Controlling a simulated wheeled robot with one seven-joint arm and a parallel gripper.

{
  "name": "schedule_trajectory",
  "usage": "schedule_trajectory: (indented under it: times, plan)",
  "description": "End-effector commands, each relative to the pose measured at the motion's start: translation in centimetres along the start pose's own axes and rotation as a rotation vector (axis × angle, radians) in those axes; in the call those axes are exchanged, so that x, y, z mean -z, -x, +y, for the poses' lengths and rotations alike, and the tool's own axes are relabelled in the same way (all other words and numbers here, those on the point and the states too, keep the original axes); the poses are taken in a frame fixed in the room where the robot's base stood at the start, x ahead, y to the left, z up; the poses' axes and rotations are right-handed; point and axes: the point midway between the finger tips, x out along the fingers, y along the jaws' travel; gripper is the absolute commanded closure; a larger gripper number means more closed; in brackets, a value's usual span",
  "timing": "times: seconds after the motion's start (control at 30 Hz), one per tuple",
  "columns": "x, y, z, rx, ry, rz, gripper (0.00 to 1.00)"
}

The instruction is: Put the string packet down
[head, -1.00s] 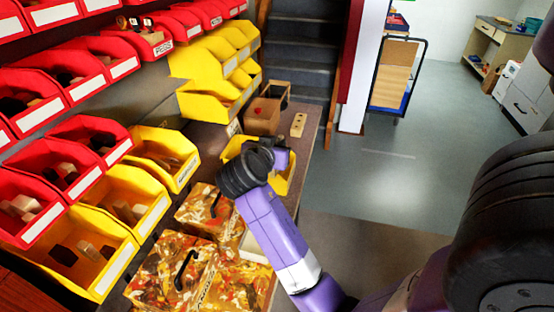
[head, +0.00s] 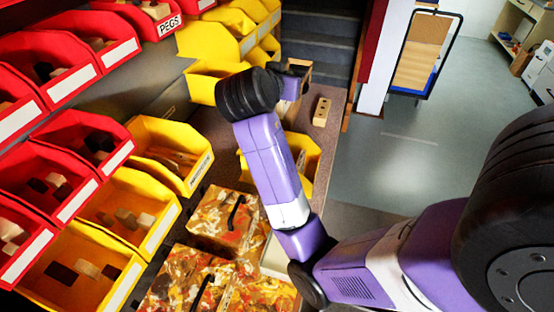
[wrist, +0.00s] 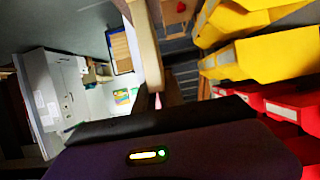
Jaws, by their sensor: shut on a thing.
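My gripper (head: 291,87) is over the bench near the cardboard box, mostly hidden behind my wrist in the head view. In the wrist view, its dark front edge and purple body (wrist: 170,152) fill the bottom. It is shut on the string packet, but I cannot clearly make out the packet in either view. A pale strip stands in the middle of the wrist view; I cannot tell what it is. The bench top (head: 325,145) shows beside my arm.
A yellow bin (head: 310,150) stands on the bench behind my forearm. A wooden block with holes (head: 321,111) lies near the edge beside the cardboard box (head: 301,67). Patterned boxes (head: 225,222) fill the near bench. Red and yellow bins (head: 165,160) line the left.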

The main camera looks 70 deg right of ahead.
Motion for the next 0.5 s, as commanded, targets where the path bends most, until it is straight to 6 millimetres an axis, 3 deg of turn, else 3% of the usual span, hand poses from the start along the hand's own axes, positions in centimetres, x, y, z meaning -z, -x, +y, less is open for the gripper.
schedule_trajectory:
  times: [0.17,0.5]
  plan:
    - [-1.2,-0.2,0.3,0.007,0.008,-0.003,1.0]
    - [-8.5,-3.2,0.4,0.008,0.011,-0.005,1.0]
